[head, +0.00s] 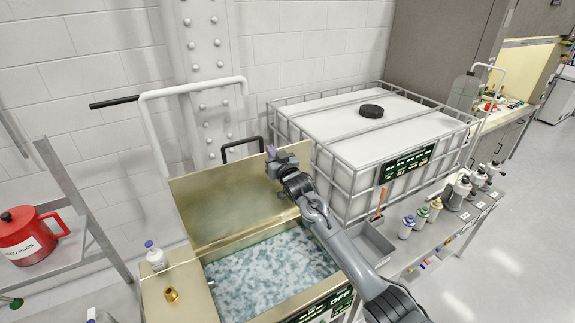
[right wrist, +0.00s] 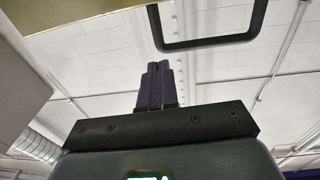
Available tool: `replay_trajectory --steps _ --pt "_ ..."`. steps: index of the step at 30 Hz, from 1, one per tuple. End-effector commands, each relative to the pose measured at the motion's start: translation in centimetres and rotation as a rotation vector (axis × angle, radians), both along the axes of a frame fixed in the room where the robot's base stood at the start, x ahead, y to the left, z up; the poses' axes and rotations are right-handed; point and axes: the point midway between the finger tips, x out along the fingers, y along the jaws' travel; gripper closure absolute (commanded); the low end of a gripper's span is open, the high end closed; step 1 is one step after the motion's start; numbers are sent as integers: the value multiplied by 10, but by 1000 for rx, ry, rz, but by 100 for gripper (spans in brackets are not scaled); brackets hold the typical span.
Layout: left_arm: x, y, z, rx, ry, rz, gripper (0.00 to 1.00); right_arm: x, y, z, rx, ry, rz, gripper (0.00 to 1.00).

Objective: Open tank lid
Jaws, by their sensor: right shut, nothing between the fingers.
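The tank (head: 270,265) is an open brass-coloured box holding cloudy blue-white liquid. Its lid (head: 215,205) stands raised and leaning back at the tank's rear edge. A black handle (head: 242,146) sits at the lid's top edge; in the right wrist view the handle (right wrist: 208,43) shows beyond the fingers. My right gripper (head: 270,151) is shut and empty in front of the lid's upper right part, right of and apart from the handle. Its purple fingertips (right wrist: 158,68) are together in the right wrist view. My left gripper is not in view.
A white caged container (head: 350,150) with a black cap (head: 371,111) stands right of the tank. A grey bin (head: 365,240) and several bottles stand on the right bench. A white pipe (head: 160,130) runs behind the lid. A red can (head: 25,237) stands far left.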

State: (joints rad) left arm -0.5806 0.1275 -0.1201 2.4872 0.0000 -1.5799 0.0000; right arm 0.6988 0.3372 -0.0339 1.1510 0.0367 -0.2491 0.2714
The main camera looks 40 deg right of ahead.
Motion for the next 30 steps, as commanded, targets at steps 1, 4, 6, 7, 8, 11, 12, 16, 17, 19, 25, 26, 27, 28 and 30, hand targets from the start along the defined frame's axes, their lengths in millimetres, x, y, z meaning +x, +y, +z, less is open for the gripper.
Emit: replay_trajectory --steps 1,4,6,7,8,11,12,16,17,19,25,26,27,28,30 --pt "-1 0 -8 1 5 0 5 -8 2 -6 -2 1 1 100" --pt "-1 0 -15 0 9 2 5 -22 5 -7 -2 0 1 100" --pt "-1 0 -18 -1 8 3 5 -33 7 -7 -1 0 1 100" --pt "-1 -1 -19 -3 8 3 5 -37 8 -7 -1 0 1 100" --pt "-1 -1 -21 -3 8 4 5 -41 9 -8 -1 0 1 100" --pt "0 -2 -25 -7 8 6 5 -54 12 -8 -1 0 1 100" --pt "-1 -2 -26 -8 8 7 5 -59 13 -8 -1 0 1 100" --pt "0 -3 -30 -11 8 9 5 -72 16 -8 0 0 1 100" --pt "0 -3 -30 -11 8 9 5 -74 16 -8 0 1 0 100" --pt "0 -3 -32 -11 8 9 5 -79 17 -8 0 1 0 100" --pt "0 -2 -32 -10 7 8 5 -86 19 -12 0 9 1 100" --pt "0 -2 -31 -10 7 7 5 -87 19 -16 0 16 0 100" --pt "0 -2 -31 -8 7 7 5 -88 19 -24 0 29 1 100" --pt "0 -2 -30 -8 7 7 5 -90 19 -31 1 40 1 100" --pt "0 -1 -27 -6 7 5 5 -95 21 -55 6 78 3 100"
